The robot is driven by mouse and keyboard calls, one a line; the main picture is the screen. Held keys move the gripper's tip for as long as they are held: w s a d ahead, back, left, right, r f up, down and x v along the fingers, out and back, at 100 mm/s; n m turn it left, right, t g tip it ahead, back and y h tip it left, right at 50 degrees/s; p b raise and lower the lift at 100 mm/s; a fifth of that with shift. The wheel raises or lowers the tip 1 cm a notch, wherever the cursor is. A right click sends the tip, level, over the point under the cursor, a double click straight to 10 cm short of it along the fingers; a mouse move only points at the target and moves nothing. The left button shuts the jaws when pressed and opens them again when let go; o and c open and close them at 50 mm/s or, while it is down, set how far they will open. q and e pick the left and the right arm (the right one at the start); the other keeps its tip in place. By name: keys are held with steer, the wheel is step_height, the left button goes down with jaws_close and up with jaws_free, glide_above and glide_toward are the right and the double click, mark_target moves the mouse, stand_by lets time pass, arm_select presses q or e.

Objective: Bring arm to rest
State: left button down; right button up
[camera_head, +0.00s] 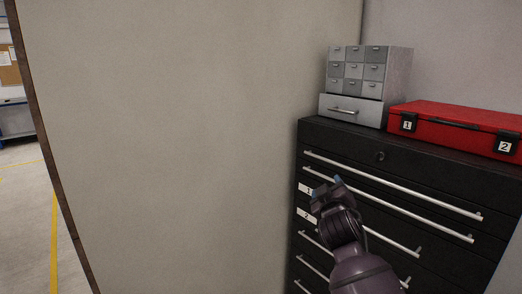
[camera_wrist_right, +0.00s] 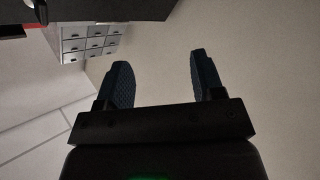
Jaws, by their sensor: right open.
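My right gripper (camera_head: 326,190) is raised in front of the black drawer cabinet (camera_head: 340,136) in the head view. In the right wrist view its two dark blue fingers (camera_wrist_right: 158,82) are spread apart, with nothing between them. Behind the fingers in that view is a plain pale wall. My left gripper is in neither view.
A small grey drawer unit (camera_head: 357,69) and a red case (camera_head: 455,122) stand on the cabinet. Long silver handles (camera_head: 390,188) cross its front. A large beige panel (camera_head: 180,140) fills the middle. Open floor with a yellow line (camera_head: 53,220) shows at far left.

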steer(key=s+d+f+m+g, duration=0.2)
steer(key=s+d+f, duration=0.1)
steer(key=s+f, duration=0.9)
steer(key=s+d+f+m+g+y+b, duration=0.1)
steer(key=s+d+f+m+g, duration=0.1)
steer(key=s+f, duration=1)
steer(key=s+d+f+m+g+b, duration=0.1)
steer(key=s+d+f, duration=0.4)
steer(key=s+f, duration=0.8)
steer(key=shift+s+m+g+y, duration=0.45)
steer(key=shift+s+g, duration=0.35)
steer(key=shift+s, duration=0.2)
steer(key=shift+f, duration=0.1)
